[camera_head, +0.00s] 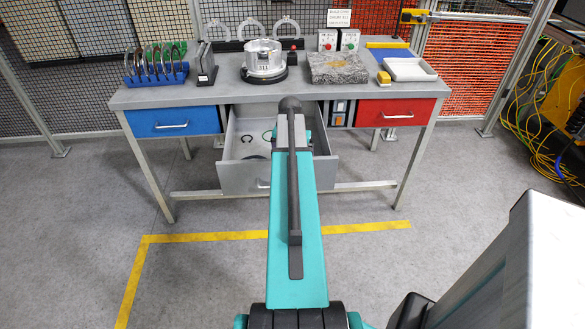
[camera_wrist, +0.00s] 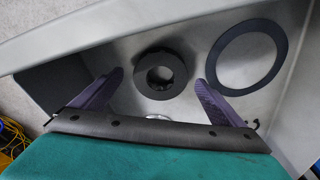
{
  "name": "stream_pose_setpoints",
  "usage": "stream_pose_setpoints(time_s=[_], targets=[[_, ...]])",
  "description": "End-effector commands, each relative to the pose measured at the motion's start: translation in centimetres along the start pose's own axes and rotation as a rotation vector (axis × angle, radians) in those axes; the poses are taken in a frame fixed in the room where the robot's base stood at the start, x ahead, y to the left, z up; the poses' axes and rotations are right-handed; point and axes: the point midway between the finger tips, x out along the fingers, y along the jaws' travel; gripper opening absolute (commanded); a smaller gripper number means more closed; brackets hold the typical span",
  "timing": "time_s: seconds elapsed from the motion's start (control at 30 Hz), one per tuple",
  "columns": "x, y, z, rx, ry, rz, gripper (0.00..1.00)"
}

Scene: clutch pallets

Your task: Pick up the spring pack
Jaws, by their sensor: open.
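The spring pack is most likely the thick, dark, notched ring (camera_wrist: 143,79) lying on the floor of the open grey drawer (camera_head: 233,172). In the wrist view it sits between the two purple fingers of my gripper (camera_wrist: 159,77). The fingers are spread wide, one on each side, with a visible gap to the ring. I cannot tell how far above it they are. In the head view my arm hides the gripper and this ring.
A large thin dark ring (camera_wrist: 221,57) lies right of the spring pack, close to the right finger. The drawer walls surround both. The bench top (camera_head: 215,98) above holds a blue rack (camera_head: 157,77), a metal housing (camera_head: 263,60), a stone slab (camera_head: 337,67) and a white tray (camera_head: 410,70).

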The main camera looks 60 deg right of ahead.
Motion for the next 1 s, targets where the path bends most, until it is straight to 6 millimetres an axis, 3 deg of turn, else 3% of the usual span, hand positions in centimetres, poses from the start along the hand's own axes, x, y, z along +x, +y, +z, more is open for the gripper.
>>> stream_pose_setpoints(time_s=[0.3,0.87,1.0], targets=[[2.3,0.1,-0.1,0.001,0.0,0.0,0.93],[2.5,0.1,-0.1,0.002,0.001,0.0,0.93],[2.5,0.1,-0.1,0.002,0.001,0.0,0.75]])
